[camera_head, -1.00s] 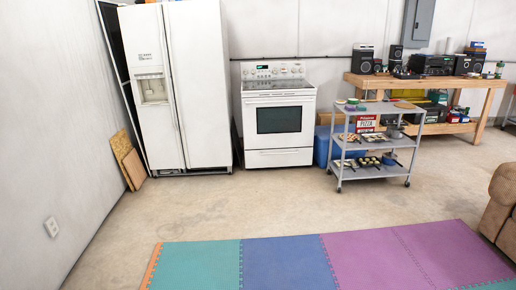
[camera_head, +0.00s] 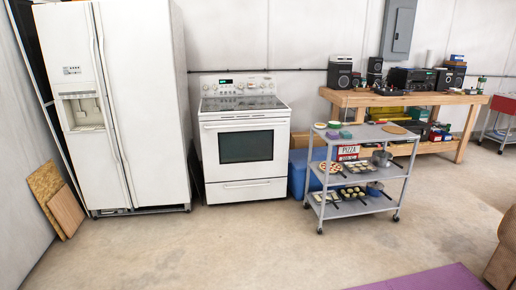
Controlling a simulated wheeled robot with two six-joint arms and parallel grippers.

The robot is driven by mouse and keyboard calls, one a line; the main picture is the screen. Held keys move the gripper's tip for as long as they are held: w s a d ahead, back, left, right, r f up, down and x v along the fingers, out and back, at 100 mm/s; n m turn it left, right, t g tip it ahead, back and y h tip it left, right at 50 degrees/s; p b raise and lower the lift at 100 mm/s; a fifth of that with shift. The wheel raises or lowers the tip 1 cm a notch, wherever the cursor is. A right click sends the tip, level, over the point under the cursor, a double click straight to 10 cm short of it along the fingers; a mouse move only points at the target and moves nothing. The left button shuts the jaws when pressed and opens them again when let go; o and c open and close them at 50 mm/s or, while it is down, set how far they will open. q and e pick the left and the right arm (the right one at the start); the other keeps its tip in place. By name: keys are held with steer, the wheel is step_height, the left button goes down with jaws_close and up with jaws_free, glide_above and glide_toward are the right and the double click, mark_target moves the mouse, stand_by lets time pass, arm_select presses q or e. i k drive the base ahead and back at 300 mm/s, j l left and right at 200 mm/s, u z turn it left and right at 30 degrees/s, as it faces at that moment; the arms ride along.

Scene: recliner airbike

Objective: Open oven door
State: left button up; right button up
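The oven (camera_head: 243,140) is a white free-standing range against the back wall, between the refrigerator and a cart. Its door (camera_head: 245,146) has a dark window and is closed. A white handle (camera_head: 244,124) runs across the top of the door, under the black cooktop. A drawer front (camera_head: 246,190) is below the door. Neither of my grippers shows in the head view.
A white refrigerator (camera_head: 120,110) stands left of the oven. A grey wheeled cart (camera_head: 352,207) with pizza and trays stands close on its right, with a blue bin (camera_head: 298,178) behind. Open concrete floor (camera_head: 230,245) lies in front. A couch (camera_head: 503,255) edges in at right.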

mark_target(234, 149)
steer(key=i, duration=3.45)
